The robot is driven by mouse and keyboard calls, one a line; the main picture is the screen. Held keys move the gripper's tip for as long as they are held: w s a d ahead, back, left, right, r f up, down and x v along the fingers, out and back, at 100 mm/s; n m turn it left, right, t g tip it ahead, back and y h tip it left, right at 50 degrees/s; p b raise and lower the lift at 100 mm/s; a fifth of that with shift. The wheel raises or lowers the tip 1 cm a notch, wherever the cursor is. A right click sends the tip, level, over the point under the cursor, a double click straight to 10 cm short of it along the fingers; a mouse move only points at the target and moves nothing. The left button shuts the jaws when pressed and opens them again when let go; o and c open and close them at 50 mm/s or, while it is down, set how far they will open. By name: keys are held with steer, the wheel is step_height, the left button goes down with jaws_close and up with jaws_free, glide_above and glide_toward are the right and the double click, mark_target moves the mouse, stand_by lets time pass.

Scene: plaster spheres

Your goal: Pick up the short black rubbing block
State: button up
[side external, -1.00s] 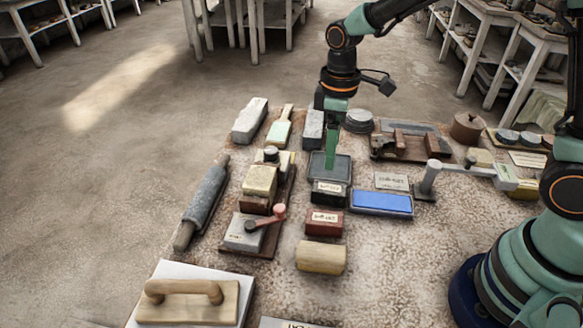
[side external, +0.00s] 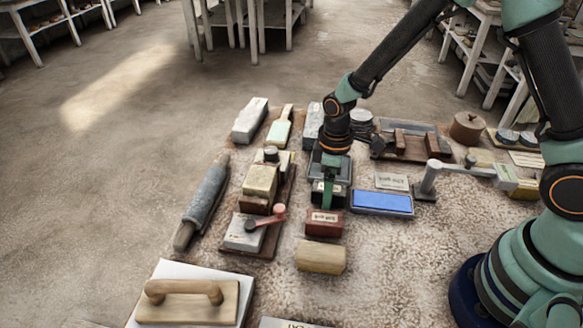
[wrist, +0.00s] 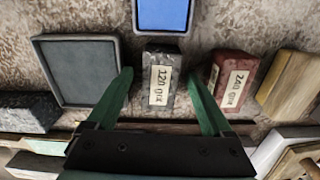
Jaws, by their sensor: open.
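The short black rubbing block (wrist: 161,98) has a pale label reading 120 grit. In the wrist view it lies between the two green fingers of my gripper (wrist: 160,74), with a gap on each side. The fingers are open and nothing is held. In the side external view my gripper (side external: 327,200) is down at the block (side external: 340,192), and its fingers hide part of it.
A red labelled block (wrist: 233,80) lies close beside the right finger. A grey tray (wrist: 80,70) lies left and a blue stone (wrist: 164,14) lies beyond. A wooden block (side external: 321,257) is nearer the front.

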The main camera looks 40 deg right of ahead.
steer(key=shift+f, duration=0.1)
steer(key=shift+c, duration=0.3)
jaws_close()
step_height(320, 180, up, 20)
stand_by(0.5)
steer(key=c, duration=0.8)
jaws_free()
jaws_close()
